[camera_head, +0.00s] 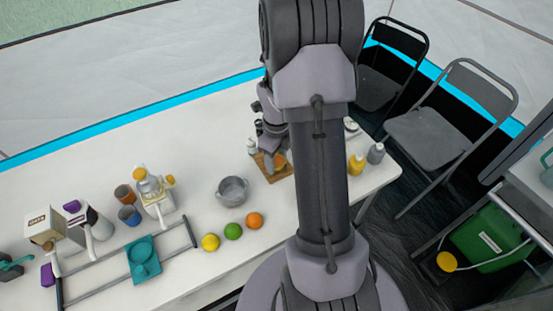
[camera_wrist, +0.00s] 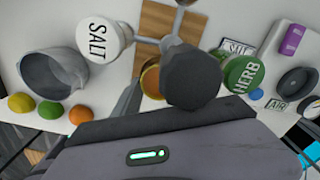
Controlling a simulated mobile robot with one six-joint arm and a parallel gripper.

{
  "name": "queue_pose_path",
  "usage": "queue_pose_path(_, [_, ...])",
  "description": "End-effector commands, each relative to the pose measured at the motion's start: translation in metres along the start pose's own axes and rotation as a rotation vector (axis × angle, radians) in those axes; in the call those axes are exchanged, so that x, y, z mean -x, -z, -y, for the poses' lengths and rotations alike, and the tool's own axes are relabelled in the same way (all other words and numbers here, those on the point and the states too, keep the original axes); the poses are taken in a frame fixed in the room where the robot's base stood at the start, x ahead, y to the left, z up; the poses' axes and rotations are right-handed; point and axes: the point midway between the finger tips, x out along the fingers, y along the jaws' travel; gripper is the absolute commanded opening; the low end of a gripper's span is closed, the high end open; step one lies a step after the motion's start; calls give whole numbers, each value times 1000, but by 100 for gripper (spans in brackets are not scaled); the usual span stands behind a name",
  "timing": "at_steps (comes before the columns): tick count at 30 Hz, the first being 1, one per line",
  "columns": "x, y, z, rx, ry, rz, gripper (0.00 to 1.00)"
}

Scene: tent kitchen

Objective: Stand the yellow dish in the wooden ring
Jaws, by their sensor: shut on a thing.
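My gripper (camera_head: 270,143) is low over a wooden board near the right part of the table, partly behind my arm. In the wrist view my gripper (camera_wrist: 150,88) is shut on a golden-yellow rounded thing, which looks like the yellow dish (camera_wrist: 151,80). A dark, many-sided lid hides much of the dish and one finger. In the head view an orange-yellow patch, apparently the dish (camera_head: 280,160), shows at the board. The wooden board (camera_wrist: 158,18) has pale lines across it. I cannot make out a separate wooden ring.
A jar marked SALT (camera_wrist: 97,38), the dark-lidded jar (camera_wrist: 192,78) and a green-lidded HERB jar (camera_wrist: 243,75) stand close around my gripper. A grey pot (camera_head: 232,191) is left of the board; a lemon (camera_head: 210,242), lime (camera_head: 233,231) and orange (camera_head: 255,220) lie nearer.

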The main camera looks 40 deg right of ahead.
Motion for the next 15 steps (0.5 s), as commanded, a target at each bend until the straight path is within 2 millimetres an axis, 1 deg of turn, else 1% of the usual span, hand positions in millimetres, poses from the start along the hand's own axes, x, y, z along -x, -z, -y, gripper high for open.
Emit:
queue_pose_path(7, [0, 0, 0, 0, 0, 0, 27])
queue_pose_path(15, [-6, 0, 0, 0, 0, 0, 27])
